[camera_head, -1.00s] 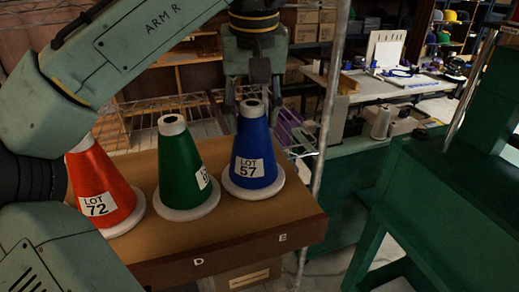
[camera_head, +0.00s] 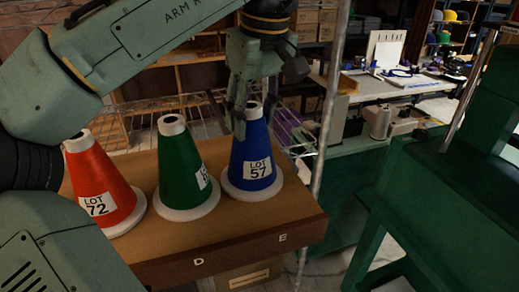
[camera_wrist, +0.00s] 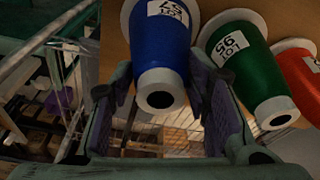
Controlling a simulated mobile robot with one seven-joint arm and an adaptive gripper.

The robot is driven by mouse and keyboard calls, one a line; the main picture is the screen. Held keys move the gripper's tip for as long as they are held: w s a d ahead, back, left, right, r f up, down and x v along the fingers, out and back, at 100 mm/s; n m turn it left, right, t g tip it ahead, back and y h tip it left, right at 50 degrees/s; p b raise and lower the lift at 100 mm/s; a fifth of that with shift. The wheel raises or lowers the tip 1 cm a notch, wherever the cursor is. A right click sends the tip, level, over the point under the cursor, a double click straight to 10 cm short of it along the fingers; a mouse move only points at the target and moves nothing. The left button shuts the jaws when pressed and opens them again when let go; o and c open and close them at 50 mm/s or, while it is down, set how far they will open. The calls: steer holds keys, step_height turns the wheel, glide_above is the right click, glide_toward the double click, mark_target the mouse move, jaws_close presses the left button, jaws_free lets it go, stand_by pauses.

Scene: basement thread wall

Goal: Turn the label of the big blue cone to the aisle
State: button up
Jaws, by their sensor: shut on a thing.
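The big blue cone (camera_head: 248,140) stands upright at the right end of a wooden shelf (camera_head: 240,221), its white base flat on the board. Its white "LOT 57" label faces the head camera, slightly right of the cone's middle. My gripper (camera_head: 239,112) reaches down from above and is shut on the cone's upper part. In the wrist view, my gripper's fingers (camera_wrist: 155,88) lie on either side of the blue cone (camera_wrist: 160,62), near its white tip. The label (camera_wrist: 172,22) shows there too, upside down.
A green cone (camera_head: 180,165) stands close left of the blue one, and an orange cone (camera_head: 100,185) beyond it. A metal post (camera_head: 325,120) rises just right of the shelf. A green machine frame (camera_head: 440,205) stands at the right.

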steer(key=o, duration=1.1)
steer(key=shift+o, duration=0.2)
